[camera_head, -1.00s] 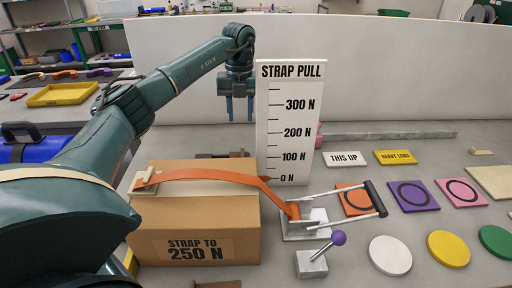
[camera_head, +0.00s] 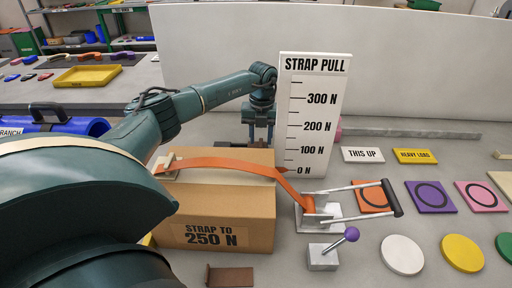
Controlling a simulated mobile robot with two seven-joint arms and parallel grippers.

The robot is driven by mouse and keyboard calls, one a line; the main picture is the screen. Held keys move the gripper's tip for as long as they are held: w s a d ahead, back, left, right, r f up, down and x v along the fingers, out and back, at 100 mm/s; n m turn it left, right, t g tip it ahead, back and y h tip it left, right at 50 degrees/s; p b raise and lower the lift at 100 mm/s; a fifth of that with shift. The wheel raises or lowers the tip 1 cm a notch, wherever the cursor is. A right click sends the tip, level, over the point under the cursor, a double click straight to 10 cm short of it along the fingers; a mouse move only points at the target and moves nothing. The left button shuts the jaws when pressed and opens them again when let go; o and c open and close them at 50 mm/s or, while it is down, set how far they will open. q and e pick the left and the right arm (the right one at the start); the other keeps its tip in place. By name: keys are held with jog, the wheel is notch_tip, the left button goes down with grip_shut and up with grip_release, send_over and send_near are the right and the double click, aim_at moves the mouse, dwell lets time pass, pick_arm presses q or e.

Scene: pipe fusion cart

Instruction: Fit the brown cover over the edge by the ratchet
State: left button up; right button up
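A cardboard box (camera_head: 221,204) stands on the bench with an orange strap (camera_head: 225,163) over its top. The strap runs down past the box's right top edge to the grey ratchet (camera_head: 322,216). A cream cover (camera_head: 164,165) sits under the strap at the left top edge; the right edge by the ratchet shows none. A brown angled piece (camera_head: 230,277) lies in front of the box. My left gripper (camera_head: 259,143) points down behind the box, fingers apart; the box hides the tips and whatever is between them. My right gripper is not in view.
The STRAP PULL scale board (camera_head: 313,117) stands close right of my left gripper. A block with a purple-knobbed lever (camera_head: 325,255) is in front of the ratchet. Signs, coloured squares and discs lie to the right. A white panel (camera_head: 400,70) closes the back.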

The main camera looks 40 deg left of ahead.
pick_arm(q)
jog(key=shift+f, duration=0.65)
grip_shut()
